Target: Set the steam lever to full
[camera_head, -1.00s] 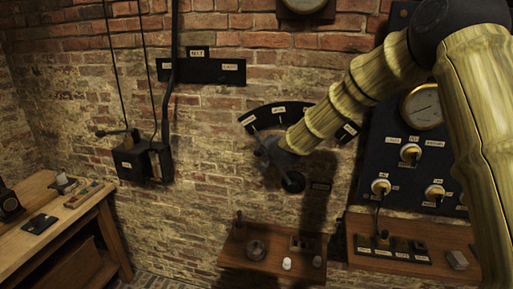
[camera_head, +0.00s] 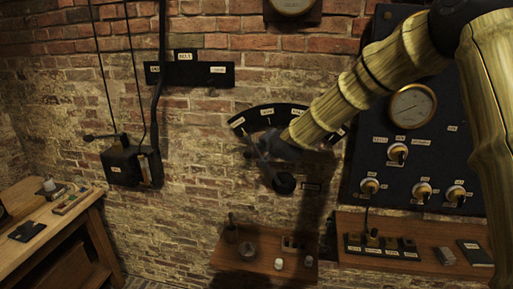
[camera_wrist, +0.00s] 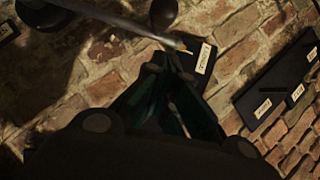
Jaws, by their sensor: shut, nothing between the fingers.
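The steam lever's dark curved plate (camera_head: 268,113) is on the brick wall with several small pale labels, too small to read. Below it is the round dark pivot (camera_head: 284,183). A thin lever arm appears to slant up and left from the pivot, partly hidden by my gripper (camera_head: 258,153). My gripper is at the lever, below the plate's left part. In the wrist view my gripper (camera_wrist: 172,72) has its fingers together, with nothing seen between them. A grey rod with a bright tip (camera_wrist: 140,28) crosses just beyond the fingertips; I cannot tell whether they touch.
A dark panel (camera_head: 365,150) with a gauge (camera_head: 412,106) and several knobs is at right. Wooden shelves (camera_head: 225,262) (camera_head: 345,222) with small items are below. A black switch box (camera_head: 130,166) hangs at left above a wooden bench (camera_head: 85,212). The wall between box and lever is free.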

